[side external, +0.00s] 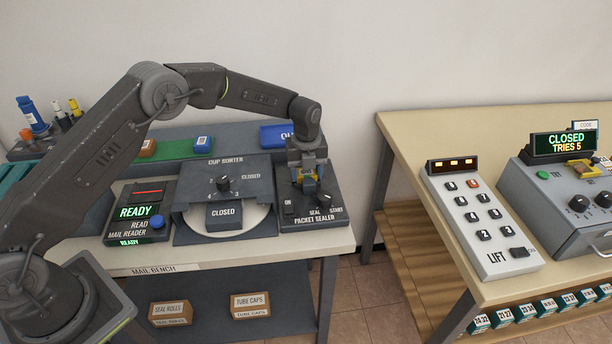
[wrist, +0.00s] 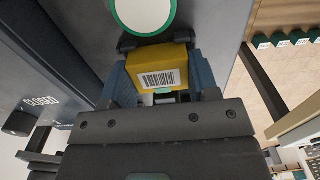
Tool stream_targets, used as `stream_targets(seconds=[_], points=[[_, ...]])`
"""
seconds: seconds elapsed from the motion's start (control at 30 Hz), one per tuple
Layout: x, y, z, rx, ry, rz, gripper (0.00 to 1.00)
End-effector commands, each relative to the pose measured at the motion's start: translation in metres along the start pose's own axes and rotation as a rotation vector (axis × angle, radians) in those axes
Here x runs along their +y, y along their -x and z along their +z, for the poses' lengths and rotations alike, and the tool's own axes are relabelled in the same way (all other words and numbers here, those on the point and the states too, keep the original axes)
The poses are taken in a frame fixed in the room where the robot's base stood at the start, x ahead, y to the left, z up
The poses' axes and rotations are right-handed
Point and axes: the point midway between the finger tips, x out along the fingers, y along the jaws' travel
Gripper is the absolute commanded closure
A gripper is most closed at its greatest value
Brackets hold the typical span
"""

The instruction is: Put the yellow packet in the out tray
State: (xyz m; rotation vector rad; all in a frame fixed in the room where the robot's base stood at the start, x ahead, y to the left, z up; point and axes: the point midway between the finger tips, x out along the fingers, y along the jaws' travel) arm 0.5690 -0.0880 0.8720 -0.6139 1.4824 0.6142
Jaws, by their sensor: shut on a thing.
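The yellow packet (wrist: 160,62) has a barcode label and sits between my gripper's fingers in the wrist view. I cannot tell whether the packet touches the sealer. A blue tray marked "OU..." (side external: 277,135) stands at the back of the bench behind my arm; its lettering is partly hidden by my arm.
The cup sorter (side external: 222,170), marked closed, and the mail reader (side external: 138,212), showing READY, stand to the left on the mail bench. A green strip (side external: 185,149) with small boxes lies behind. A separate table (side external: 430,135) with a lift panel (side external: 480,220) stands at right, across a gap.

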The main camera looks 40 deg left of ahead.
Motion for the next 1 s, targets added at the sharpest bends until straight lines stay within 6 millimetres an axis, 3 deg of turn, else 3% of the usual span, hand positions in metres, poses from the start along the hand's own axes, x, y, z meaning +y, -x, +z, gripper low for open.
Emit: stream_targets(seconds=[0.73,1.0], points=[[0.0,0.041,0.0,-0.001,0.0,-0.001,0.69],[0.0,0.045,0.0,-0.001,0.0,-0.001,0.69]])
